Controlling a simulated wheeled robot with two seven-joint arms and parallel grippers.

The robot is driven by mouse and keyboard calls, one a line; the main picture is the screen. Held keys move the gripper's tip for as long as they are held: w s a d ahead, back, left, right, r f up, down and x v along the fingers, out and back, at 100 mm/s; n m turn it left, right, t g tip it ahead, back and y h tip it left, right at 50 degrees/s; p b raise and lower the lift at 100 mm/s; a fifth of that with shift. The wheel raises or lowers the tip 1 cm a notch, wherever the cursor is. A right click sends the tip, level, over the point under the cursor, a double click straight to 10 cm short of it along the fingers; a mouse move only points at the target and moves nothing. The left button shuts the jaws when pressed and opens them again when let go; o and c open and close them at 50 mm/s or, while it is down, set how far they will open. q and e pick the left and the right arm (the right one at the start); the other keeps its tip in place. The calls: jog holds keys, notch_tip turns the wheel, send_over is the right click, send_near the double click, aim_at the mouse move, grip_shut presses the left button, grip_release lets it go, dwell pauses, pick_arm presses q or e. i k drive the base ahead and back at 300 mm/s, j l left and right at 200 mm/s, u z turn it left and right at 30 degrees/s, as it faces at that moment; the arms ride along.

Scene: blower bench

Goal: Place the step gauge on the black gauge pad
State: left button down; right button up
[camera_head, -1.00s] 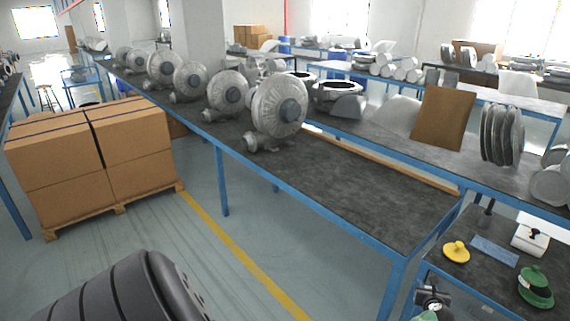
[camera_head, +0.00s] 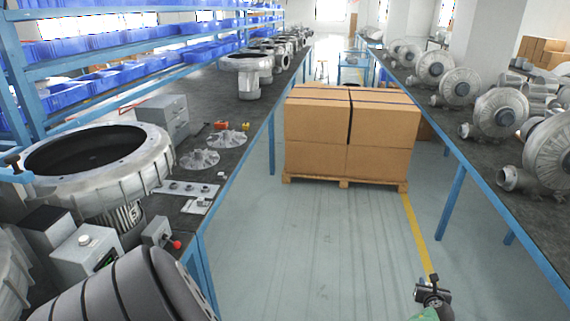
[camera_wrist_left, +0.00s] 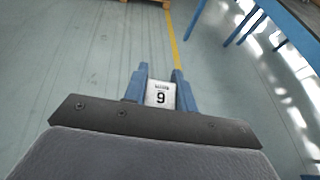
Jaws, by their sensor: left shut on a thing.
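A small white block with a black digit, which appears to be the step gauge (camera_wrist_left: 161,94), sits between the blue fingers of my left gripper (camera_wrist_left: 160,72) in the left wrist view. The fingers are shut on its two sides, and it is held above open floor. In the head view, a dark ribbed part at the bottom left appears to be my left arm; the fingers and the block do not show there. I cannot pick out the black gauge pad in either current view. My right gripper is not clearly seen.
A left bench (camera_head: 222,120) carries a large ring-shaped housing (camera_head: 95,165), impellers (camera_head: 199,158) and grey boxes. Stacked cartons (camera_head: 350,130) stand on a pallet ahead. A right bench (camera_head: 440,125) carries several blowers (camera_head: 500,113).

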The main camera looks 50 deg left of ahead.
aim_at(42, 216)
jog(key=u, duration=0.4)
jog(key=k+l+u, duration=0.1)
jog(key=u, duration=0.65)
jog(key=k+u, duration=0.1)
jog(key=u, duration=0.3)
